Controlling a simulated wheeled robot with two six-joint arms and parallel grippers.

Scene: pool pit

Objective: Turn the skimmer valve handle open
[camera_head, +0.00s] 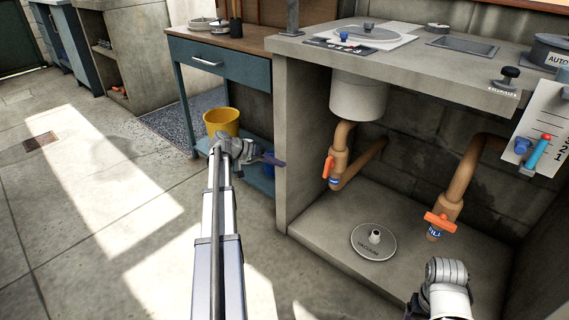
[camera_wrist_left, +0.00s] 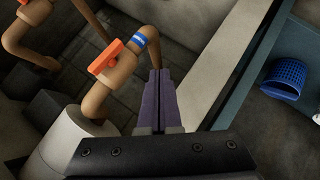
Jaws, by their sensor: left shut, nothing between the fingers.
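The skimmer valve's orange handle (camera_head: 328,168) is on the brown pipe below the white skimmer body (camera_head: 358,97). It looks roughly in line with the pipe. In the left wrist view the orange handle (camera_wrist_left: 107,60) is left of my fingers, beside a blue-and-white band on the pipe. My left gripper (camera_head: 281,162) is at the left front edge of the concrete bay, to the left of the handle. Its purple fingers (camera_wrist_left: 160,98) are shut and empty, apart from the handle. My right arm shows at the lower right; its fingers are mostly out of frame.
A second valve with an orange handle (camera_head: 440,222) and a FILL label is on the right pipe. A round vacuum plate (camera_head: 373,241) lies on the bay floor. The bay's left wall (camera_head: 296,150) is beside my left gripper. A yellow bucket (camera_head: 221,122) is behind it.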

